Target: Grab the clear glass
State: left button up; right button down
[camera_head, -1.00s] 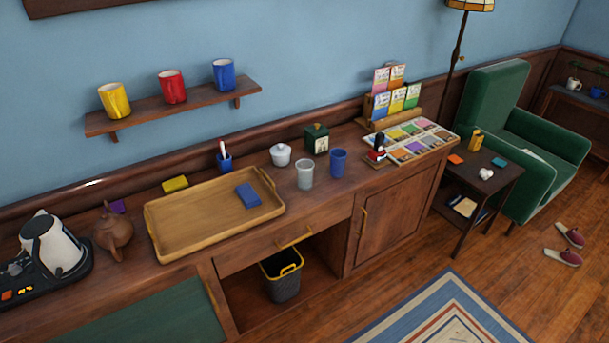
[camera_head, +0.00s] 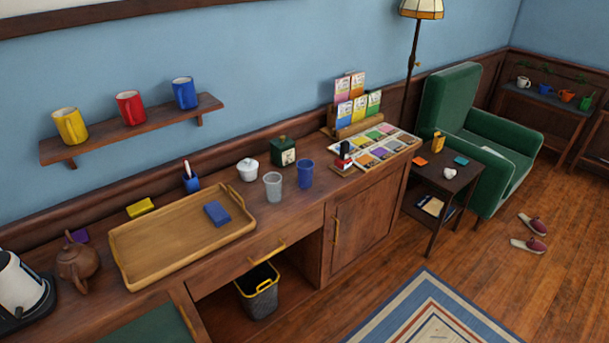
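The clear glass (camera_head: 273,186) is a greyish, see-through tumbler. It stands upright on the wooden counter (camera_head: 310,213), just right of the wooden tray. A blue cup (camera_head: 305,174) stands close to its right, with a small gap. A white lidded pot (camera_head: 248,169) is behind it to the left. Neither of my grippers shows in the head view.
The wooden tray (camera_head: 150,272) holds a blue block (camera_head: 217,214). A dark green box (camera_head: 283,151) stands behind the glass. The counter front before the glass is clear.

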aim_at(272, 180)
jog(key=i+l, duration=0.2)
jog(key=i+l+u, duration=0.3)
jog(key=i, duration=0.2)
jog(key=i+l+u, duration=0.3)
jog(key=i+l, duration=0.15)
